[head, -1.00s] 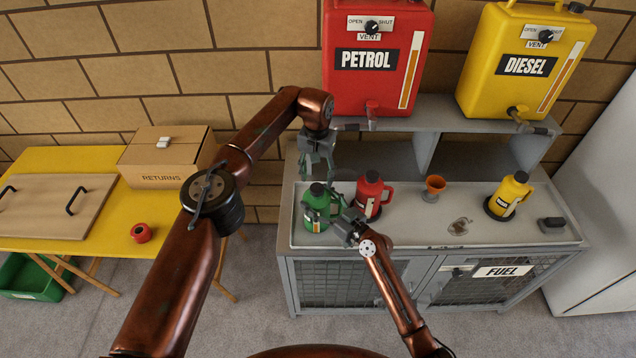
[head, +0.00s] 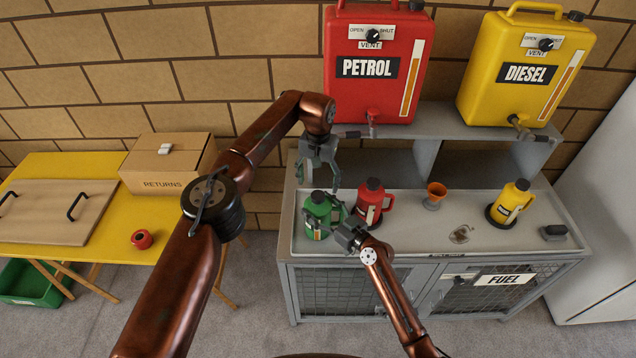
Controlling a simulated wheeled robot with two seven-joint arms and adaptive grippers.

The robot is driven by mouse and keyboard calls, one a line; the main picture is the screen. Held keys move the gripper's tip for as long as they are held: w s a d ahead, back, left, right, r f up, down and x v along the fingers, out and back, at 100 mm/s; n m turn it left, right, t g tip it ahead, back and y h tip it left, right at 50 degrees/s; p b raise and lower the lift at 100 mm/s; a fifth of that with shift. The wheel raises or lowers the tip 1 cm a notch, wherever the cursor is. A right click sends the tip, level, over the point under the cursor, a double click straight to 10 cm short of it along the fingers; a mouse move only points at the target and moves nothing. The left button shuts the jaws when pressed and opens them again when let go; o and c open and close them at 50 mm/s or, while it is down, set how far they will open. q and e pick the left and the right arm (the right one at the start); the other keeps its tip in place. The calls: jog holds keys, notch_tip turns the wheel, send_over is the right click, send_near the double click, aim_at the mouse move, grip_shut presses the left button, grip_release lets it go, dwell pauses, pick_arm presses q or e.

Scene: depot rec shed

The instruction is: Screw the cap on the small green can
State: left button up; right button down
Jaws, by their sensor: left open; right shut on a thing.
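The small green can (head: 314,228) stands upright at the left end of the grey bench tray. A dark cap (head: 318,196) sits at its top; I cannot tell how tight it is. My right gripper (head: 338,224) is shut on the green can from its right side and hides part of it. My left gripper (head: 320,184) points down just above the cap, with its fingers apart and empty.
A red can (head: 370,203) stands close on the right of the green one. The petrol tank (head: 374,88) and diesel tank (head: 523,82) stand on the shelf behind.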

jog(key=shift+s+f, duration=0.1)
jog(key=shift+f, duration=0.25)
jog(key=c, duration=0.6)
grip_release()
jog(key=shift+o, duration=1.1)
pick_arm(q)
notch_tip(320, 180, up, 7)
jog(key=shift+f, duration=0.1)
pick_arm(e)
jog(key=shift+r, duration=0.2)
jog(key=v, duration=1.2)
